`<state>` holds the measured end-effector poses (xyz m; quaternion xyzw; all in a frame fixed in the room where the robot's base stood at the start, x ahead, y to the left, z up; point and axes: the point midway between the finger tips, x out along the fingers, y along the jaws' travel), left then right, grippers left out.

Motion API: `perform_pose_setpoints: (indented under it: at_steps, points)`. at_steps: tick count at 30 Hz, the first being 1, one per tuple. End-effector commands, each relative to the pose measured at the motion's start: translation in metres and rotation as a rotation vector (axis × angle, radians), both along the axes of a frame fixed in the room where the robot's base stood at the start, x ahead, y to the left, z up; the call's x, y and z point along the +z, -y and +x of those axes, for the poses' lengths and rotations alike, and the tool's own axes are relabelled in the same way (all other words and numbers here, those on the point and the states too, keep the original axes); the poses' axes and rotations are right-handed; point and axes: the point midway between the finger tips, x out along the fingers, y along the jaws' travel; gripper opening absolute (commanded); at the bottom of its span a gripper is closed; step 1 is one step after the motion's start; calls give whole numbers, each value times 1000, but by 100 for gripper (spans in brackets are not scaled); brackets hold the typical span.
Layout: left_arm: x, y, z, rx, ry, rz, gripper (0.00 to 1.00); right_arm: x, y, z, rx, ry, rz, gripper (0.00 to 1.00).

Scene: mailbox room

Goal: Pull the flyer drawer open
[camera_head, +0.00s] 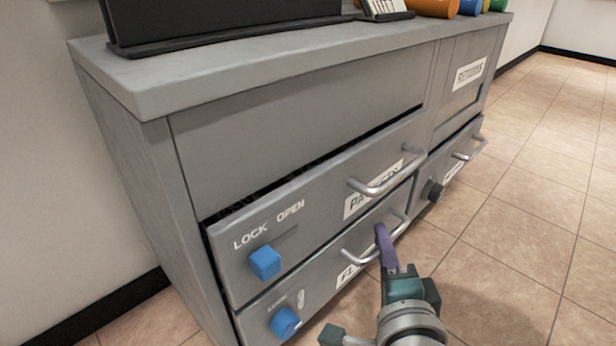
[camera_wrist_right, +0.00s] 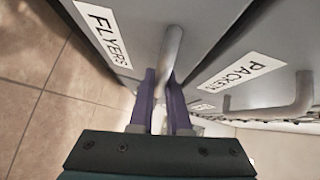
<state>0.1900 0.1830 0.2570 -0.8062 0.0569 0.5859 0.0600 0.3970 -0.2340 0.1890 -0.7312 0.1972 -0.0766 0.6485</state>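The flyer drawer (camera_head: 322,293) is the lower left drawer front of a grey cabinet, with a partly covered label, a blue knob (camera_head: 284,322) and a metal bar handle (camera_head: 357,258). In the right wrist view its FLYERS label (camera_wrist_right: 103,32) and handle (camera_wrist_right: 171,55) show clearly. My right gripper (camera_head: 383,232) is at this handle. Its two purple fingers (camera_wrist_right: 163,88) lie on either side of the bar, close against it, and look shut on it. The drawer shows no clear opening of its own.
The packages drawer (camera_head: 315,212) sits just above, with its own handle (camera_head: 385,186) and blue knob (camera_head: 265,262); a dark gap runs along its top. Another drawer with a dark knob (camera_head: 433,190) is to the right. The tiled floor (camera_head: 530,230) in front is clear.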

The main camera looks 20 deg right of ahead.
Motion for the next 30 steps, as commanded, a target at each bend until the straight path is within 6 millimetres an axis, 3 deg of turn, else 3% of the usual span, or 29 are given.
perform_pose_setpoints:
  at_steps: [3,30]
  points:
    - [0,0,0,1,0,-1,100,0,0,0,0,-1,0,0]
    - [-1,-2,-1,-6,-2,10,100,0,1,0,-2,0,1,0]
